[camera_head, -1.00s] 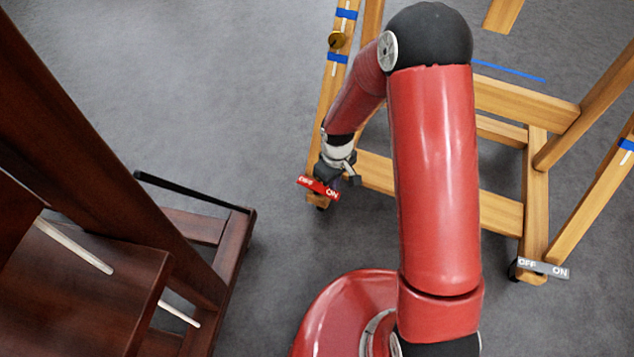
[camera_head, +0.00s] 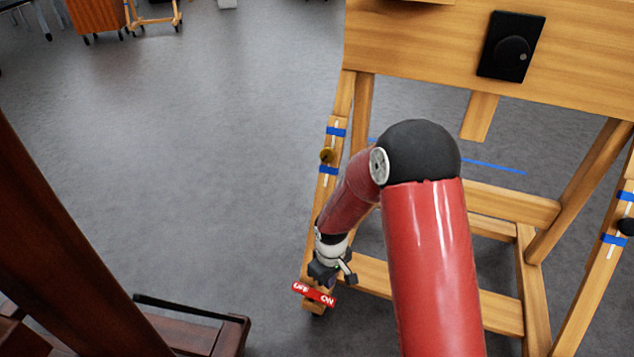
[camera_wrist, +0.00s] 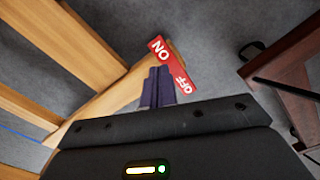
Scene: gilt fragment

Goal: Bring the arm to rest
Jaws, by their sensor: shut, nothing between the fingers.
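My red arm reaches forward and bends down at its black elbow in the head view. My gripper (camera_head: 330,284) hangs low beside the front left foot of a wooden easel-like frame (camera_head: 440,290). A red OFF/ON label (camera_head: 314,294) is at that foot, just below my gripper in the head view. In the wrist view my gripper's dark fingers (camera_wrist: 157,88) are together, with nothing between them. The red label (camera_wrist: 172,66) shows just past the fingertips. I cannot tell whether they touch it.
A dark brown wooden stand (camera_head: 190,330) is at the lower left. The wooden frame bears a black knob panel (camera_head: 510,46) and a brass knob (camera_head: 327,156) on its left post. Open grey floor (camera_head: 220,150) lies left of the frame. More furniture stands far back.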

